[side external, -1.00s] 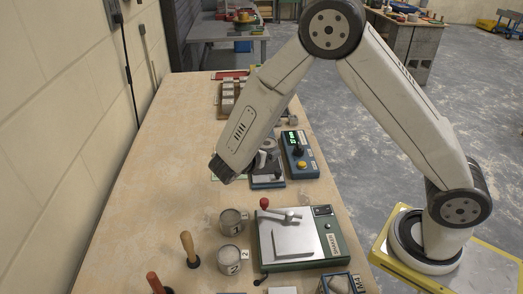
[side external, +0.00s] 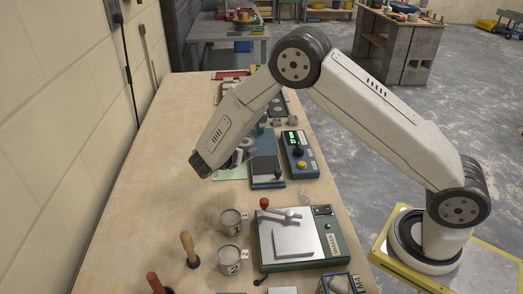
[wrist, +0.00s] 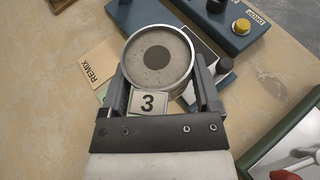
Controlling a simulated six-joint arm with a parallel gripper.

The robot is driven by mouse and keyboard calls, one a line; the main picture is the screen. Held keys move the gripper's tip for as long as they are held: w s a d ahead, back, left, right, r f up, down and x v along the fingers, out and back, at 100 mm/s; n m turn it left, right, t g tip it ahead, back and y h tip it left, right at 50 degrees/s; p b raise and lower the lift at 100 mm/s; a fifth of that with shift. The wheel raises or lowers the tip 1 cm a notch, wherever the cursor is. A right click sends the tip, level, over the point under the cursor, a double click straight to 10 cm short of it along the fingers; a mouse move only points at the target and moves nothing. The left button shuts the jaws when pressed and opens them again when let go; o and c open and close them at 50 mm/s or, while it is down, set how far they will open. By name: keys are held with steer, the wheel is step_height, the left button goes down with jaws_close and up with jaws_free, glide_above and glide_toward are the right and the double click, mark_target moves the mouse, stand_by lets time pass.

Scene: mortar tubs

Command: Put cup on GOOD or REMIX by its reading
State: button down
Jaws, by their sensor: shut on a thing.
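In the wrist view my gripper (wrist: 159,78) is shut on a round metal cup (wrist: 158,58). The cup has grey mortar inside, a darker disc in its middle and a label 3 on its near side. It looks held above the table. A tan REMIX card (wrist: 97,68) lies to its left, partly covered. A sliver of a pale green card (wrist: 102,90) shows beside it, its lettering hidden. In the side view the green card (side external: 231,173) lies by my wrist end (side external: 200,165), left of a blue stand. My fingers are mostly hidden there.
The blue stand (side external: 267,172) and a blue meter (side external: 299,155) with a green display, too small to read, stand right of the cards. Cups labelled 1 (side external: 232,222) and 2 (side external: 229,260) stand nearer, beside a green-based device (side external: 300,240).

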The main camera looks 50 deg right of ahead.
glide_above(231, 172)
steer(key=shift+s+f, duration=0.15)
steer(key=shift+f, duration=1.35)
steer(key=shift+s+f, duration=0.1)
steer(key=shift+f, duration=1.35)
steer(key=shift+w+f, duration=0.2)
steer(key=shift+f, duration=1.55)
steer(key=shift+f, duration=0.15)
jaws_free()
steer(key=v, duration=1.2)
